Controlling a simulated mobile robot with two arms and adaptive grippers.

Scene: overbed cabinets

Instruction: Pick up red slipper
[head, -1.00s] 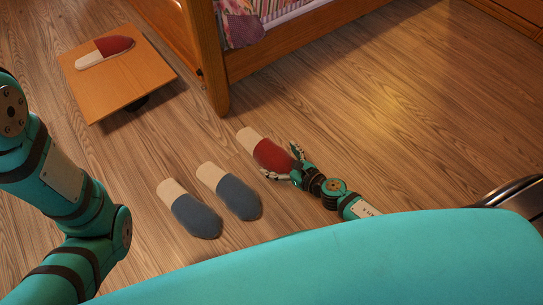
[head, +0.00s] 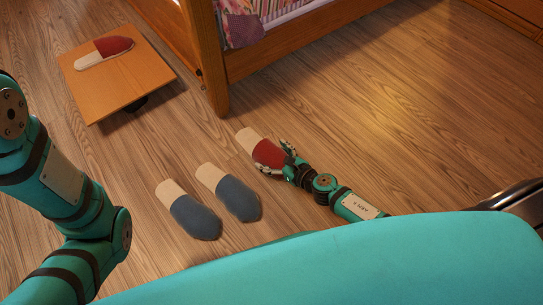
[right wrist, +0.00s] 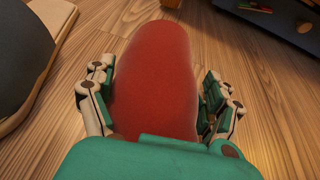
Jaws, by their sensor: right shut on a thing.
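A red slipper with a cream heel end (head: 264,150) is on or just above the wooden floor near the foot of the bed. My right gripper (head: 276,163) is shut on its red toe. In the right wrist view, the red toe (right wrist: 155,75) fills the space between the two fingers (right wrist: 155,105), one on each side. Another red slipper (head: 104,52) lies on a small wooden table at the upper left. My left arm shows at the left edge of the head view, but its gripper does not.
Two blue-grey slippers (head: 195,215) (head: 237,195) lie on the floor left of my right gripper. The bed post (head: 208,70) stands behind the held slipper. The small table (head: 100,95) is at the upper left. Floor to the right is clear.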

